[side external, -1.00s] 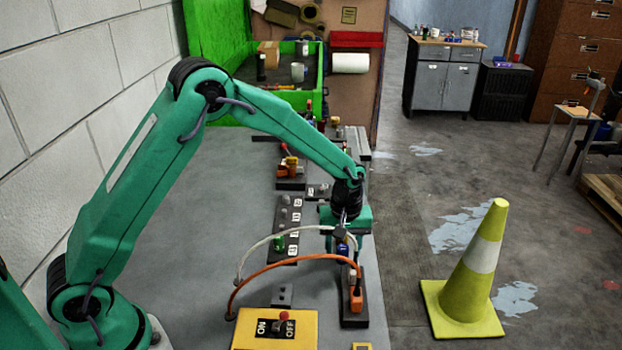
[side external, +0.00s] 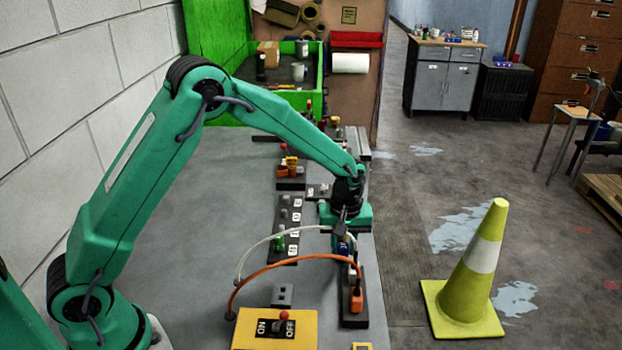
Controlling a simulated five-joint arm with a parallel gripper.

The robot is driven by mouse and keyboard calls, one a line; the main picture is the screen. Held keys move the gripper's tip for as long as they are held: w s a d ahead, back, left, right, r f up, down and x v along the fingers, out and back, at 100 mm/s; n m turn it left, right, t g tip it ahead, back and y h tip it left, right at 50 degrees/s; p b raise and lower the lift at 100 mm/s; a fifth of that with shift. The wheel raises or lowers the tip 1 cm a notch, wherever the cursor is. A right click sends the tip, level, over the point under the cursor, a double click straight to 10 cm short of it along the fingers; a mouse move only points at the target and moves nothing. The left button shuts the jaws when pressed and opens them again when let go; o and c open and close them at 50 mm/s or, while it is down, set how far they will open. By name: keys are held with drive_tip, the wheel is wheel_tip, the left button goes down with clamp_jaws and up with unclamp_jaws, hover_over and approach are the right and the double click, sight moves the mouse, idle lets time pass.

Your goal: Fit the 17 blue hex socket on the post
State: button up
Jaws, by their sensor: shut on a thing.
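My gripper (side external: 345,238) points down over the right side of the bench and is shut on the small blue socket (side external: 344,248). The socket is partly hidden by the jaws and by the cables in front. A dark rail with several grey posts and white number labels (side external: 287,226) lies to the left of my gripper. A green socket (side external: 278,243) sits near the front end of that rail. The number on the blue socket is too small to read. I cannot tell whether the socket touches anything below it.
A yellow ON/OFF switch box (side external: 275,329) stands in front. The bench's left part is clear.

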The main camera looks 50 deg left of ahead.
drive_tip(key=shift+r, duration=0.55)
idle(0.4)
drive_tip(key=shift+r, duration=1.65)
drive_tip(key=shift+a, duration=0.1)
drive_tip(key=s+a+r+n, duration=0.2)
drive_tip(key=a, duration=0.6)
drive_tip(key=s+a+r+n, duration=0.3)
drive_tip(key=a, duration=0.5)
drive_tip(key=shift+a+r+n, duration=0.15)
drive_tip(key=shift+r+n, duration=0.15)
drive_tip(key=shift+f, duration=0.15)
drive_tip(key=shift+f, duration=2.75)
